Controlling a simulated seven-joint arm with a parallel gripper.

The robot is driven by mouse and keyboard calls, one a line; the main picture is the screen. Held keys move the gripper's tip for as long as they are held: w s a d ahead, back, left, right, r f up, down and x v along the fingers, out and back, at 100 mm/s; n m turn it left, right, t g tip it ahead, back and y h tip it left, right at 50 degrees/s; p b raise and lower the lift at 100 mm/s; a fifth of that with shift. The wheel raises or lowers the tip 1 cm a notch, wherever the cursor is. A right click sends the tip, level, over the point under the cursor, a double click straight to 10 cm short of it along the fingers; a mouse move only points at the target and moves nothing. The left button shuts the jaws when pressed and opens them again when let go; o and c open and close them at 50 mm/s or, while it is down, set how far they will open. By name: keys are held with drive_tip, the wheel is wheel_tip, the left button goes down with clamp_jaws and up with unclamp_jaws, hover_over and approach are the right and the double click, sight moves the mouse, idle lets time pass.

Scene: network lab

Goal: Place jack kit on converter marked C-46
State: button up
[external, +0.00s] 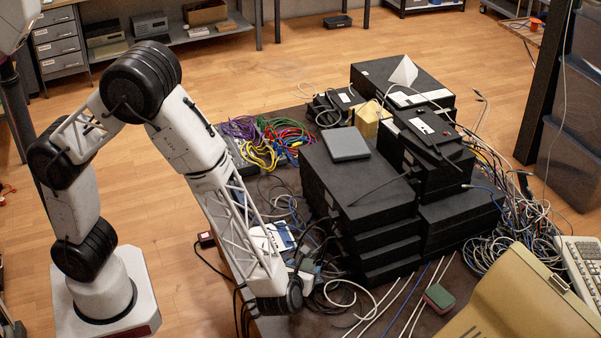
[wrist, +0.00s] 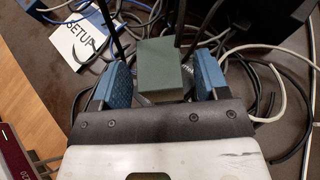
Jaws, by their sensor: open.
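My gripper (wrist: 161,82) is open, with blue pads on both sides of a small dark-green box (wrist: 160,58) in the wrist view. Gaps to the pads are hard to judge; I cannot tell whether they touch it. In the external view my gripper (external: 306,270) is low at the table, left of the black stack, and mostly hides that box. No readable label shows which thing is the jack kit; the green box between the pads may be it. Several black units (external: 359,190) are stacked mid-table. I cannot read a C-46 mark on any of them.
A white pyramid (external: 404,71) and a tan cube (external: 367,121) stand behind. A green and red block (external: 439,298) lies at the front. A SETUP sheet (wrist: 77,43) and loose cables (wrist: 270,75) surround my gripper.

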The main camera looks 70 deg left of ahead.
drive_tip(key=v, duration=1)
drive_tip(key=shift+r, duration=0.1)
idle(0.6)
drive_tip(key=s+a+r+n+g+h, duration=0.15)
drive_tip(key=a+r+n+g, duration=0.25)
drive_tip(key=a+r+n, duration=0.4)
drive_tip(key=s+a+r+n+g, duration=0.3)
drive_tip(key=a+r+n+g, duration=0.15)
drive_tip(key=a, duration=0.65)
drive_tip(key=s+a+r+n+h, duration=0.4)
drive_tip(key=s+a+r+n, duration=0.1)
drive_tip(key=s+r+n, duration=0.1)
drive_tip(key=s+a+r+n+t+h, duration=0.1)
drive_tip(key=s+a+r+n+h, duration=0.3)
drive_tip(key=s+r+n, duration=0.3)
drive_tip(key=s+a+n, duration=0.1)
drive_tip(key=s, duration=0.2)
drive_tip(key=shift+s+r, duration=0.15)
drive_tip(key=shift+r, duration=0.15)
